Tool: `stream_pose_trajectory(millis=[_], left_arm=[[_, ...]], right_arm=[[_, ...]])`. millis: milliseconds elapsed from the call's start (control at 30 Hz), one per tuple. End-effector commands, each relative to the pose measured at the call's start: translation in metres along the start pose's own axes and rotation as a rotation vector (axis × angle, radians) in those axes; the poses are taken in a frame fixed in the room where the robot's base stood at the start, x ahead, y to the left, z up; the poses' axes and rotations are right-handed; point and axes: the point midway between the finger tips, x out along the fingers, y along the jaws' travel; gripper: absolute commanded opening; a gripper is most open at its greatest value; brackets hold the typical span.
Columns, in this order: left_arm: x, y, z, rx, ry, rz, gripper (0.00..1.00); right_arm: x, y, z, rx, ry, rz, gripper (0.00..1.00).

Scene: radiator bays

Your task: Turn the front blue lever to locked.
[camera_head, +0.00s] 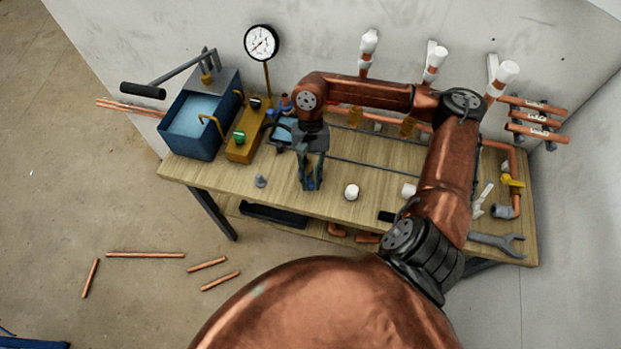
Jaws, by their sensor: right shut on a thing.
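My right gripper (311,183) points down at the middle left of the workbench, its dark fingers shut on a small blue part that looks like the front blue lever. The fingers hide most of this part, so its angle and whether it is locked cannot be read. Other blue fittings (284,131) show just left of my wrist, partly covered by it. My left gripper is not in view.
A blue tank pump (190,135) with a black handle and an ochre block (243,143) stand at the left of the wooden bench (375,205). A gauge (262,42) rises behind. White caps (351,192), a wrench (497,243) and copper pipes lie around.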

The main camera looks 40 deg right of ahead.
Motion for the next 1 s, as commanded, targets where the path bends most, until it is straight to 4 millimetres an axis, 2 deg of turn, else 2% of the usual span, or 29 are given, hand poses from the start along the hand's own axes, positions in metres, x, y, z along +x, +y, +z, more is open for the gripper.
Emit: stream_pose_trajectory(millis=[133, 167, 400, 733, 867, 1000], left_arm=[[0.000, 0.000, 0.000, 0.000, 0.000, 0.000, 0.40], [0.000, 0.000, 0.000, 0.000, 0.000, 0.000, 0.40], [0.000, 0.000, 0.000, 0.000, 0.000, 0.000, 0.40], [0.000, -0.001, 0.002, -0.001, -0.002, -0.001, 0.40], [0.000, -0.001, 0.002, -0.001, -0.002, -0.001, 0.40], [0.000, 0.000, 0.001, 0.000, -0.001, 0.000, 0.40]], right_arm=[[-0.004, -0.001, -0.003, 0.002, 0.010, -0.006, 0.00], [-0.004, -0.001, -0.003, 0.002, 0.010, -0.006, 0.19], [-0.002, -0.001, -0.001, 0.001, 0.005, -0.003, 0.34], [-0.006, 0.000, 0.001, 0.000, 0.003, -0.002, 0.34], [-0.022, -0.001, 0.007, 0.001, 0.006, -0.003, 0.34], [-0.048, -0.001, 0.018, 0.000, 0.006, -0.004, 0.34]])
